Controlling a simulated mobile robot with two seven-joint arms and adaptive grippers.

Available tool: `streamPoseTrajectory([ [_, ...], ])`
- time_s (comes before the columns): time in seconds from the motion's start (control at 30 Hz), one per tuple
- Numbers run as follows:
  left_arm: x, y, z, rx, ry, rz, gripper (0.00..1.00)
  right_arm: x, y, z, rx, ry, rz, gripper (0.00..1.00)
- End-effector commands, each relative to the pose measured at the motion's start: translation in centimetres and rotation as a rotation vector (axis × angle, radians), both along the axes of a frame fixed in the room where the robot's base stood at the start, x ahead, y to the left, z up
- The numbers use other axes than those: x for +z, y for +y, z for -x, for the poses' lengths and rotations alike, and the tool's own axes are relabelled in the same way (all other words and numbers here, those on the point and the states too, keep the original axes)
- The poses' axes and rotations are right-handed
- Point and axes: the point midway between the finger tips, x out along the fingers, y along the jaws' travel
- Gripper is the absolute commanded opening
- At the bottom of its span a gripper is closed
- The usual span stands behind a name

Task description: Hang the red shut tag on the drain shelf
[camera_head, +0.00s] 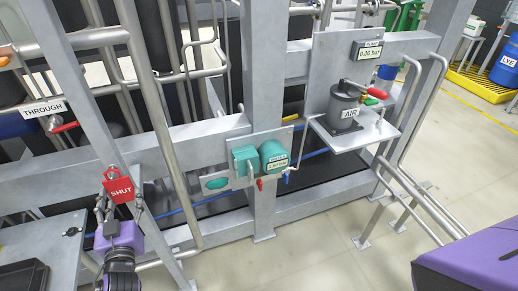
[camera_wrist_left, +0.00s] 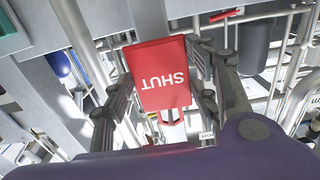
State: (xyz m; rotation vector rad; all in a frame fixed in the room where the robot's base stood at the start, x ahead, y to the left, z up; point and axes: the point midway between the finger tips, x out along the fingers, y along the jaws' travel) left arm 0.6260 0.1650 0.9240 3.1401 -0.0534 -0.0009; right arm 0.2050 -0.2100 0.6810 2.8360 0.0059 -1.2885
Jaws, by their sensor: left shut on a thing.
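The red tag (camera_head: 119,189) reads SHUT and has a red loop at its top. It is held upright between the fingers of my left gripper (camera_head: 119,205), in front of a slanted grey post at the left. In the left wrist view the tag (camera_wrist_left: 161,78) fills the middle, upside down, with a finger on each side. A grey shelf (camera_head: 45,238) is at the lower left, with a small fitting on it. Another shelf (camera_head: 372,139) at the right carries a grey AIR unit. No label reading DRAIN is legible, so I cannot tell which shelf is meant. My right gripper is out of view.
Steel pipes and grey frame beams cross behind the tag. A red-handled valve (camera_head: 62,126) is beside the THROUGH label (camera_head: 43,110). Teal units (camera_head: 272,156) with a gauge sit on the middle beam. The floor (camera_head: 310,240) is open at lower centre.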

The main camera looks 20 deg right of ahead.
Motion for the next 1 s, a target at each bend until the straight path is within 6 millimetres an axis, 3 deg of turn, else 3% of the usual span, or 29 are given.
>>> streamPoseTrajectory([
  [0.53,0.5,0.0,0.1,0.000,0.000,-0.001,0.33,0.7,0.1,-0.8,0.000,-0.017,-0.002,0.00],
  [1.0,0.6,0.1,3.1,0.000,-0.002,0.000,0.33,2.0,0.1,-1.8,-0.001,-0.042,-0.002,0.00],
])
